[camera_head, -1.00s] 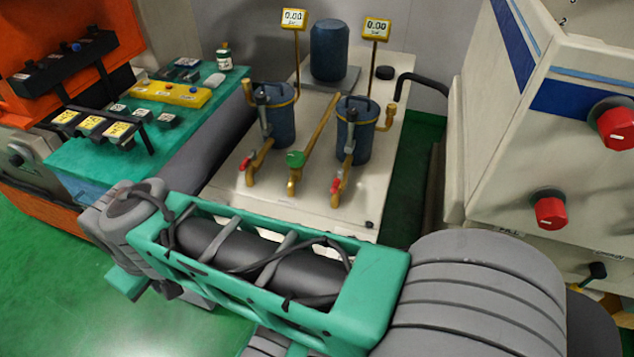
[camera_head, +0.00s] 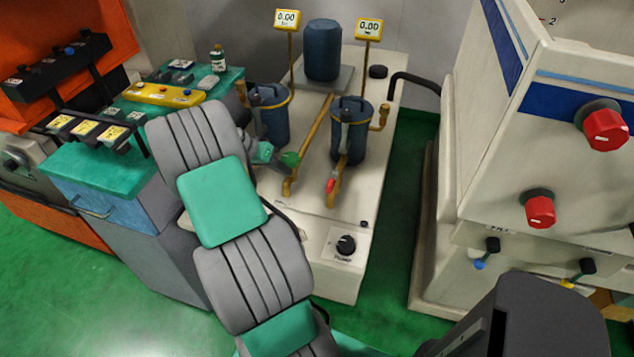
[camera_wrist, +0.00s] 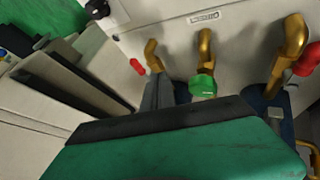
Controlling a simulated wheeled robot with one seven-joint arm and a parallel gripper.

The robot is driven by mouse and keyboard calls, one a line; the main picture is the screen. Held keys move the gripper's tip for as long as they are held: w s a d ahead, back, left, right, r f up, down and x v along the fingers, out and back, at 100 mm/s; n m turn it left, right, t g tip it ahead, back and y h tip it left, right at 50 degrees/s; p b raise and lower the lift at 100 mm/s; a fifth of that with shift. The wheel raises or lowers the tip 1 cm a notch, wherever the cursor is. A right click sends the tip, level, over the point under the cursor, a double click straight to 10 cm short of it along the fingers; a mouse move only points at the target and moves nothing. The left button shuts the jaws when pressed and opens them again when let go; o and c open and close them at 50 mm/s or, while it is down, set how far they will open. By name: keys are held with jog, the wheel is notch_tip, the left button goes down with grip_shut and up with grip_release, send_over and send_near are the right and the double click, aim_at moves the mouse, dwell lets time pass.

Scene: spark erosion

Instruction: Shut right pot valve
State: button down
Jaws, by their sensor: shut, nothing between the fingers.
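The right pot (camera_head: 350,130) is a dark blue cylinder with a brass outlet pipe at its front. Its valve has a small red handle (camera_head: 330,186), which also shows left of centre in the wrist view (camera_wrist: 138,66). I cannot tell whether the valve is open. My gripper (camera_head: 268,154) is shut and empty, left of the green knob (camera_head: 290,160) and apart from the right valve's handle.
A brass pipe (camera_head: 317,122) runs between the pots. Two yellow gauges (camera_head: 287,19) (camera_head: 369,28) read 0.00. The pump knob (camera_head: 345,244) is on the front panel. A pale machine (camera_head: 500,150) stands right, beyond a green floor gap. A teal-topped bench (camera_head: 90,170) is left.

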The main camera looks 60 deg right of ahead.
aim_at(332, 183)
jog(key=shift+f, duration=0.1)
jog(key=s+d+f+p, duration=0.2)
jog(key=s+d+f, duration=0.3)
jog(key=s+f, duration=0.2)
jog(key=shift+s+d, duration=0.15)
jog(key=shift+s, duration=0.4)
jog(key=shift+s, duration=0.1)
jog(key=shift+s+n, duration=0.1)
jog(key=shift+n, duration=0.3)
